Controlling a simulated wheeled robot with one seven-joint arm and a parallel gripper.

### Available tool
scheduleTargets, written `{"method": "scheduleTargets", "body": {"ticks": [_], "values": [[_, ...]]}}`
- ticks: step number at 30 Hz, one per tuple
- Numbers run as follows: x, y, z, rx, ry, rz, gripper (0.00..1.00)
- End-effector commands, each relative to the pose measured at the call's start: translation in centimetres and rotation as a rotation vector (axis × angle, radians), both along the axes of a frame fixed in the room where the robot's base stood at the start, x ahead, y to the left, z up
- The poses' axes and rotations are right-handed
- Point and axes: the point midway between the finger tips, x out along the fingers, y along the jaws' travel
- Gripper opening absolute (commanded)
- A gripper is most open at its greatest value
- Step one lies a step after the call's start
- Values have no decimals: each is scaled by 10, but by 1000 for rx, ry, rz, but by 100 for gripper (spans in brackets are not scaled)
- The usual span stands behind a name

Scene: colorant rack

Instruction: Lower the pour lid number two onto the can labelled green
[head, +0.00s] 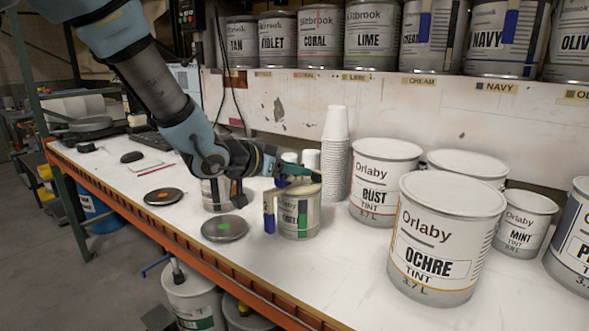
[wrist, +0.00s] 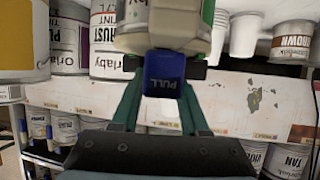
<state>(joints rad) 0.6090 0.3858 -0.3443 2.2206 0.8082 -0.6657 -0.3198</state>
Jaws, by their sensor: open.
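The can labelled green (head: 299,216) stands upright on the white bench, with a green swatch on its front. A tan top with a raised rim (head: 300,189) sits on it; I take this for the pour lid, but cannot read its number. A blue tab (head: 269,218) shows at the can's left side. My gripper (head: 297,171) is open just above the can top. In the wrist view, a blue tab marked PULL (wrist: 163,85) lies between my open fingers (wrist: 165,70), in front of a can with a green stripe. Finger contact is unclear.
A stack of white cups (head: 336,150) and the rust can (head: 383,185) stand close right. Another can (head: 217,194) stands left, partly behind my arm. Flat discs with green (head: 225,229) and orange (head: 163,197) dots lie on the bench. The ochre can (head: 445,240) is front right.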

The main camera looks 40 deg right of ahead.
Motion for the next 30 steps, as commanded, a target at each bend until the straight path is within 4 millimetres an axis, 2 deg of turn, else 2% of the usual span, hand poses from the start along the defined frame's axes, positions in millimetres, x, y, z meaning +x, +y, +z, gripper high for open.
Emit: {"method": "scheduleTargets", "body": {"ticks": [5,8,21,25,30], "values": [[0,3,1,0,0,1,44],[0,13,6,-1,-3,2,44],[-5,86,37,-1,-3,3,44],[-6,97,40,0,-1,2,44],[-7,100,41,1,0,0,44]]}}
